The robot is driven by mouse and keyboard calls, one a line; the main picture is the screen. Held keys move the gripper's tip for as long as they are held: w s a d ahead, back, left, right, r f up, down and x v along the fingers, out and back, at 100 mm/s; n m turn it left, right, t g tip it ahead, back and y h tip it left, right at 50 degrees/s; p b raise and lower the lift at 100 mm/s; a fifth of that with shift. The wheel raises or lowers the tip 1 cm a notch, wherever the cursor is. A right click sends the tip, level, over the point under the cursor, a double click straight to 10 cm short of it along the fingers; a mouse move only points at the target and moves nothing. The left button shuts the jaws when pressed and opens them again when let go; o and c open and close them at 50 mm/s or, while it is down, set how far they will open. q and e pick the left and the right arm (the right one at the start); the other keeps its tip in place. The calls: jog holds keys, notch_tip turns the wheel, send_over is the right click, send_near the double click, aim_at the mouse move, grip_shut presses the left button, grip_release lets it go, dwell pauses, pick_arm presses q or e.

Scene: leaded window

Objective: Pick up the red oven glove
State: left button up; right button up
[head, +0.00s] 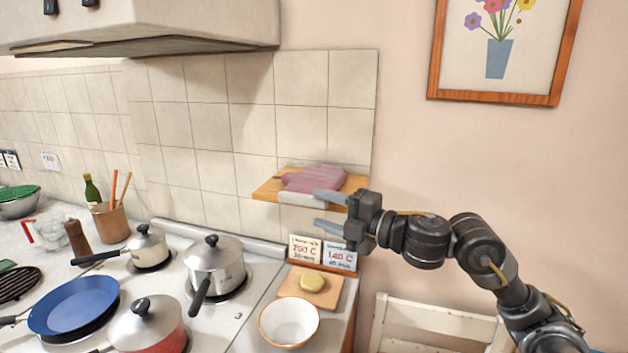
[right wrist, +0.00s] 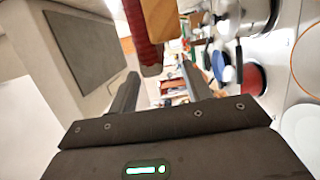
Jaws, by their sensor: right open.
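The red oven glove (head: 314,179) looks dull pinkish-red and quilted. It lies on a small wooden wall shelf (head: 266,190), with a pale part hanging at the shelf's front edge. My right gripper (head: 324,210) is open and empty, its fingers pointing left, at the shelf's right front. One finger is about level with the shelf and the other below it. In the right wrist view the glove (right wrist: 141,25) shows as a ribbed dark red edge above the open fingers (right wrist: 160,74). I cannot tell whether a finger touches it. My left gripper is not in view.
Below the shelf stand two temperature cards (head: 305,250), a board (head: 291,284) with a round yellowish item, and a white bowl (head: 289,323). A steel pot (head: 215,262) and other pans crowd the hob at left. A chair (head: 440,325) stands at lower right.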

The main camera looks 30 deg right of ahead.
aim_at(308, 208)
jog(key=shift+s+r, duration=0.2)
jog(key=shift+w+a+r+p, duration=0.1)
jog(key=shift+w+r+p, duration=0.15)
jog(key=shift+p, duration=0.2)
jog(key=p+x, duration=0.1)
jog(key=x, duration=0.3)
jog(key=shift+w+f, duration=0.1)
jog(key=shift+w, duration=0.3)
jog(key=shift+s, duration=0.15)
jog(key=shift+f, duration=0.1)
jog(key=c, duration=0.5)
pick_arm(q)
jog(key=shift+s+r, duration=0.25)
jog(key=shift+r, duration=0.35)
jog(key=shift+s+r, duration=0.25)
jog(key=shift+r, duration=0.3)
pick_arm(e)
grip_shut()
